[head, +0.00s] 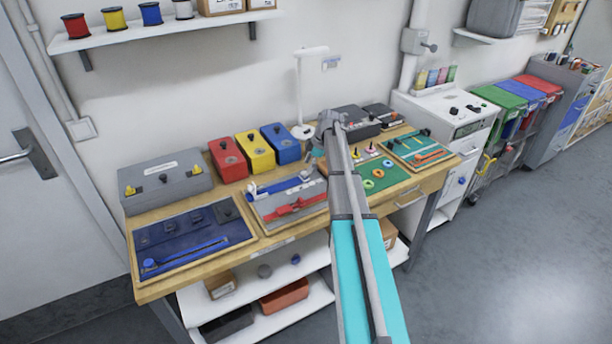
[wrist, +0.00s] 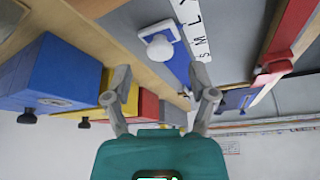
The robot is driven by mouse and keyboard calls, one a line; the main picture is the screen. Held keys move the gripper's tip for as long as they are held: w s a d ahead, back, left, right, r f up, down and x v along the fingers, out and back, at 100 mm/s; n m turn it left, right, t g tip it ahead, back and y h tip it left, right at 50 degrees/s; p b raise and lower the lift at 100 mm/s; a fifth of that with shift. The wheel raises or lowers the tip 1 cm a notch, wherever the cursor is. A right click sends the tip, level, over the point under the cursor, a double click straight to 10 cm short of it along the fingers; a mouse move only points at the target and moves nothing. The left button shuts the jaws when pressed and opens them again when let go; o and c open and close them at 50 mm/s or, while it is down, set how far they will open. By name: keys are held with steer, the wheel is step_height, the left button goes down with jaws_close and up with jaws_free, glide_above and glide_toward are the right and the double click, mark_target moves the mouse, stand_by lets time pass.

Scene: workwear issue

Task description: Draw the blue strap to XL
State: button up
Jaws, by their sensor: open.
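The blue strap (wrist: 181,62) lies on a grey board (head: 263,209) on the workbench, and it also shows in the head view (head: 285,187). A white knob (wrist: 158,47) sits on a blue piece of it. A white scale strip (wrist: 192,25) beside it carries the letters S, M and L; a further mark is cut off at the picture's top edge. My gripper (wrist: 162,82) is open and empty. Its fingers point toward the knob, apart from it. In the head view my arm hides part of the bench, and the fingertips cannot be made out.
A red strap (head: 297,207) lies beside the blue one on the same board. Red (head: 228,158), yellow (head: 255,152) and blue (head: 281,145) boxes stand behind the board. A dark blue board (head: 190,236) lies to the left. A white lamp (head: 299,95) stands at the back.

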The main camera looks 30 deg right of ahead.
mark_target(304, 176)
steer(key=shift+b+x, duration=0.95)
steer(key=shift+x, duration=0.4)
jaws_close()
